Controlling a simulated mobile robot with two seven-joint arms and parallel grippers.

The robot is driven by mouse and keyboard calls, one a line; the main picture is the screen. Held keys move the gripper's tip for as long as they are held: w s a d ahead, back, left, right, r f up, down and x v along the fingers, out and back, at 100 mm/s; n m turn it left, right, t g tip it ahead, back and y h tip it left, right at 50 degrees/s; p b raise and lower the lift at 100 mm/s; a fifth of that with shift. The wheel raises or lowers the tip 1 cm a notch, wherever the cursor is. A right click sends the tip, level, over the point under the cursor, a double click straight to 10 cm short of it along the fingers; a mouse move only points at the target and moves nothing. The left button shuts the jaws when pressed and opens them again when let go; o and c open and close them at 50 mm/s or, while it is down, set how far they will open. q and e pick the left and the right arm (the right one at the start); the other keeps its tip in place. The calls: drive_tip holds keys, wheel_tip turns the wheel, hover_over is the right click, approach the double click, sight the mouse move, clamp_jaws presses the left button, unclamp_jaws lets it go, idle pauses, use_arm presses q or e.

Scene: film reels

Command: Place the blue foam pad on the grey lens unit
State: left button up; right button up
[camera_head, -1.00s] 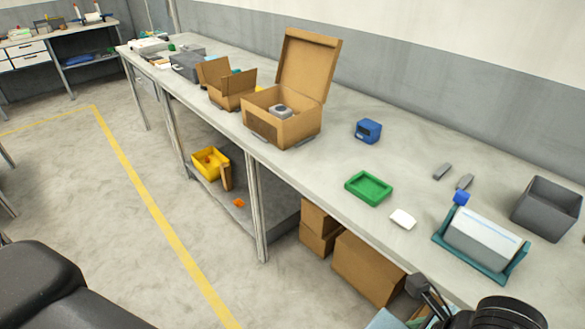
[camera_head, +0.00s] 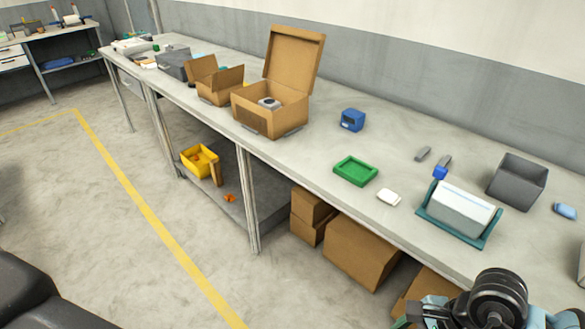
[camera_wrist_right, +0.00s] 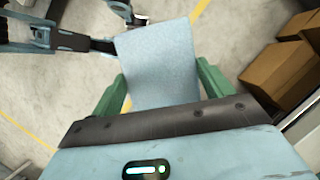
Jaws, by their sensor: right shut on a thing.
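The blue foam pad (camera_wrist_right: 160,62) is a flat, pale blue sheet in the right wrist view. My right gripper (camera_wrist_right: 163,82) is shut on it, with a green finger on each side, and holds it above the floor. In the head view my right arm shows at the bottom right; its fingers and the pad are not clear there. The grey lens unit (camera_head: 269,103) sits inside an open cardboard box (camera_head: 258,117) on the long bench, well apart from the arm. Its lower part is hidden by the box wall.
On the bench (camera_head: 305,165) stand a blue device (camera_head: 352,119), a green tray (camera_head: 355,170), a white block (camera_head: 388,197), a teal holder (camera_head: 480,238) and a grey bin (camera_head: 517,181). A smaller open box (camera_head: 215,82) adjoins the lens box. Cartons (camera_head: 360,252) stand below.

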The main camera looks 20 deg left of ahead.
drive_tip(key=w+d+f+n+g+h, duration=0.1)
drive_tip(key=d+f+n+h, duration=0.3)
drive_tip(key=d+n, duration=0.5)
drive_tip(key=n+g, duration=0.1)
drive_tip(key=n, duration=0.3)
drive_tip(key=shift+d+f+g, duration=0.25)
drive_tip(key=shift+g, duration=0.15)
drive_tip(key=shift+w+a, duration=0.1)
drive_tip(key=shift+a, duration=0.05)
